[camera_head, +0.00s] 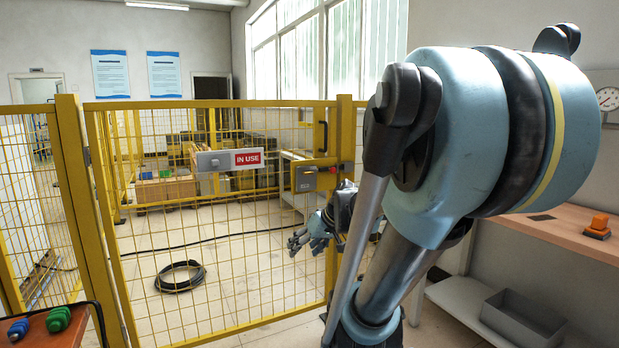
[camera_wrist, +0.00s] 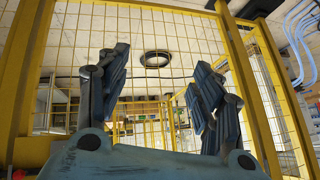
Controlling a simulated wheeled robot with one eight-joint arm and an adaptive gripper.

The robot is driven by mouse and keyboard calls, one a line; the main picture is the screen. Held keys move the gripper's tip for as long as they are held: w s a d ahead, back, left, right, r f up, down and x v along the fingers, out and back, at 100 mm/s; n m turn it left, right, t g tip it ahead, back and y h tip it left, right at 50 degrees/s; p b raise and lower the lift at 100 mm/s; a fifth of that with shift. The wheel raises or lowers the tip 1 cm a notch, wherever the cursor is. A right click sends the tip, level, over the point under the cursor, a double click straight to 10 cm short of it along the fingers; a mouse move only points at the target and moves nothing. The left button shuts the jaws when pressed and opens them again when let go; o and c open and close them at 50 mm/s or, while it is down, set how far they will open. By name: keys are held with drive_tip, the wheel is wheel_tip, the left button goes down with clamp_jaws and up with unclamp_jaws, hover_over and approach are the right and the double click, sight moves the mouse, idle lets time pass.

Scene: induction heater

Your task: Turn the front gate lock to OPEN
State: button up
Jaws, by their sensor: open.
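The yellow mesh gate (camera_head: 128,225) stands closed across the front in the head view. The lock (camera_head: 308,179) is a grey box with a small knob-like part at its right, mounted at the gate's right edge by the post. Its marking is too small to read. My gripper (camera_head: 306,240) is below the lock and slightly left, in front of the mesh. In the wrist view my gripper (camera_wrist: 158,75) has its two dark fingers spread wide with nothing between them.
A grey plate with a red IN USE sign (camera_head: 249,157) hangs on the mesh left of the lock. A black handle (camera_head: 322,136) is above the lock. A wooden bench (camera_head: 560,232) stands at right. A coiled cable (camera_head: 180,276) lies on the floor behind the gate.

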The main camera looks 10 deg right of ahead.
drive_tip(key=w+r+n+t+y, duration=0.1)
drive_tip(key=w+r+t+y, duration=0.15)
drive_tip(key=w+r, duration=0.45)
drive_tip(key=m+t+h, duration=0.1)
drive_tip(key=t+h, duration=0.1)
drive_tip(key=t, duration=0.7)
approach(310, 173)
drive_tip(key=x, duration=1)
drive_tip(key=shift+s+a, duration=0.1)
drive_tip(key=shift+a, duration=0.1)
clamp_jaws()
drive_tip(key=shift+d, duration=0.15)
